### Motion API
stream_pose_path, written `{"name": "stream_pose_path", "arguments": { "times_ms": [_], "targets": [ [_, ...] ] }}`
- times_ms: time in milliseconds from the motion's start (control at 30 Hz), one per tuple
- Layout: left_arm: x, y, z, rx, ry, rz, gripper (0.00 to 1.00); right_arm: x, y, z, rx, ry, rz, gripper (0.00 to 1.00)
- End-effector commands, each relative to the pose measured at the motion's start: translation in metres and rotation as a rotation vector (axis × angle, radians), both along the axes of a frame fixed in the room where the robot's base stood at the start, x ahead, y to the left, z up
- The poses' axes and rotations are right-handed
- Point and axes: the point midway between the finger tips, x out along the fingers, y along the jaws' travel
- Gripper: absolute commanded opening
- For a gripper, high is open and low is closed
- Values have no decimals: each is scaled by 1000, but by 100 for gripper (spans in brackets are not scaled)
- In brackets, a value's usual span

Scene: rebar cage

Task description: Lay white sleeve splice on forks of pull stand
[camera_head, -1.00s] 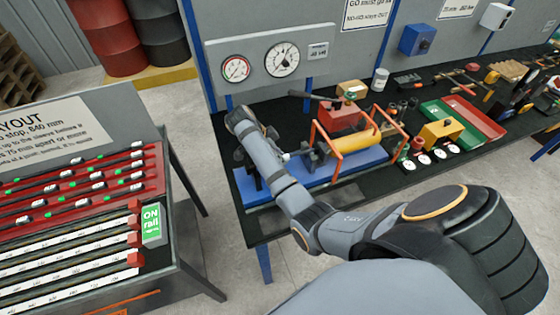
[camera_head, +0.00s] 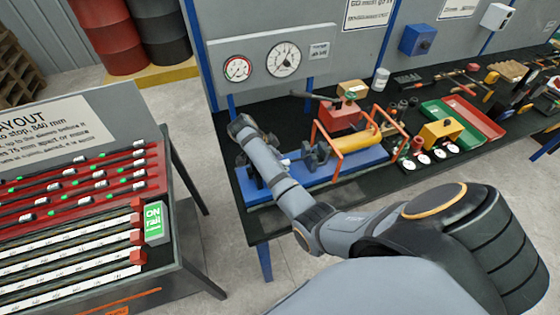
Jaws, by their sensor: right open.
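The pull stand (camera_head: 350,169) is a blue base on the black bench, with dark upright forks (camera_head: 315,156) near its middle and a yellow cylinder to their right. A short part of the white sleeve splice (camera_head: 291,160) shows just left of these forks, over the blue base. The rest is hidden behind my right forearm, and I cannot tell whether the splice rests on the forks. My right gripper (camera_head: 252,168) is at the left end of the stand, mostly hidden by my own arm, and open; its fingertips are not clear. My left gripper is not in view.
An orange frame (camera_head: 338,160) stands over the yellow cylinder (camera_head: 361,144), beside a red block (camera_head: 340,116). Two dial gauges (camera_head: 283,60) are behind. Green and red trays (camera_head: 470,115) lie to the right. A rack of bars (camera_head: 70,220) stands left, across a floor gap.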

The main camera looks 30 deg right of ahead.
Motion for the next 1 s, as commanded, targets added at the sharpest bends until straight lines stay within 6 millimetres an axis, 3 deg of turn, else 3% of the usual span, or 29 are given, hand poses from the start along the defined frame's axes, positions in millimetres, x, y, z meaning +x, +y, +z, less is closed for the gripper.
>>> {"name": "stream_pose_path", "arguments": {
  "times_ms": [133,267,333,500,667,1000],
  "targets": [
    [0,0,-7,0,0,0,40,3,8,11,3,-5,0,44],
    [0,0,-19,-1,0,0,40,8,23,36,3,-8,2,44],
    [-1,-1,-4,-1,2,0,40,9,31,63,3,-5,1,44],
    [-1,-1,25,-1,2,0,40,12,48,96,2,0,1,44],
    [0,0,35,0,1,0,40,14,56,107,0,0,1,44],
    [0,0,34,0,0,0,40,15,58,106,0,-1,0,44]
  ]
}}
